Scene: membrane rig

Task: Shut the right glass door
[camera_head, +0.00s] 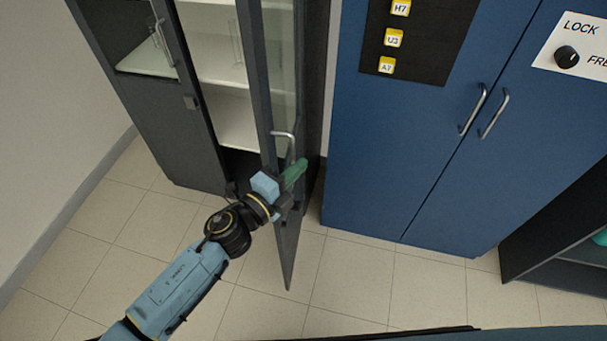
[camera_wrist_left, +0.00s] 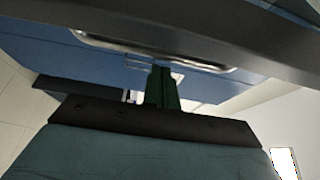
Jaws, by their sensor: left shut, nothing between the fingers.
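The right glass door (camera_head: 266,85) of the dark grey cabinet stands open, swung out toward me, with its lower corner over the floor tiles. Its metal handle (camera_head: 284,136) is on the outer side near the free edge. My left gripper (camera_head: 296,172) is shut and empty, its green fingers just below the handle, close to the door; I cannot tell whether they touch it. In the left wrist view the green fingers (camera_wrist_left: 162,88) show near the long metal handle (camera_wrist_left: 150,52) on the dark door frame (camera_wrist_left: 240,30). My right gripper is out of view.
The left glass door (camera_head: 150,45) is at the cabinet's left, with pale shelves (camera_head: 237,120) showing beside it. A blue cabinet (camera_head: 400,150) with two handles stands close on the right. A dark low unit (camera_head: 548,235) is farther right. Tiled floor (camera_head: 345,285) in front is clear.

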